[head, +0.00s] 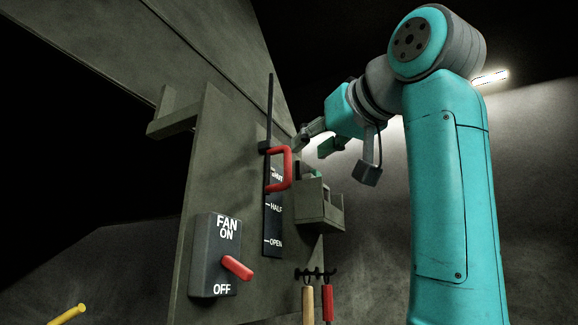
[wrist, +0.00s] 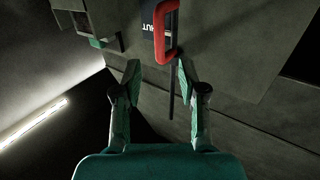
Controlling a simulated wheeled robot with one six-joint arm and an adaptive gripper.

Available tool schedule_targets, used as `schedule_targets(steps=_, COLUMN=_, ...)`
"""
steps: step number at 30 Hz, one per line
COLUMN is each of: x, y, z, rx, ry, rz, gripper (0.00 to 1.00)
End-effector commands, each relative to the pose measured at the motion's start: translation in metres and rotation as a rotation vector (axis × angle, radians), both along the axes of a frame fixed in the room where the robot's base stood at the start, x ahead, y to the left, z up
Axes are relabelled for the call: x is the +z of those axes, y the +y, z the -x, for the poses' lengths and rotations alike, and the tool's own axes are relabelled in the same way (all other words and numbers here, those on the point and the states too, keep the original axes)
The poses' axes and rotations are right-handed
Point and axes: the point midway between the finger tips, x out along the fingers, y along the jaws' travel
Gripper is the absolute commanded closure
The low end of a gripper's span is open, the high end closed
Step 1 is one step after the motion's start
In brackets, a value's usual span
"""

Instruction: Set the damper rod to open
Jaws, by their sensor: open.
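The damper rod (head: 269,108) is a thin dark vertical bar on the grey panel. Its red loop handle (head: 288,168) sits at the top mark of a black scale plate (head: 272,225), partly covering the word SHUT. HALF and OPEN are marked lower down. My gripper (head: 314,140) is just right of the handle in the head view, open and empty. In the wrist view, the red handle (wrist: 174,35) lies beyond the gap between the open fingertips (wrist: 158,72), nearer the right one. The rod (wrist: 171,106) also shows there. I see no clear contact with the handle.
A fan switch box (head: 203,262) with a red lever (head: 237,268) is mounted low on the panel. A small grey box (head: 312,205) sticks out right of the scale. Tools with wooden (head: 307,304) and red (head: 328,302) handles hang below. A yellow bar (head: 68,315) shows lower left.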

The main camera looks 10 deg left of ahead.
Motion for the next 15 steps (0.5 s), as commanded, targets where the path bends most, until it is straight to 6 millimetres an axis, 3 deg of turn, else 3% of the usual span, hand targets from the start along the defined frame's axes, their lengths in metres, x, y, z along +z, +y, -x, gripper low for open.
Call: schedule_targets(steps=15, x=-0.001, y=0.049, z=-0.067, rx=0.001, ry=0.001, rz=0.0, gripper=0.59)
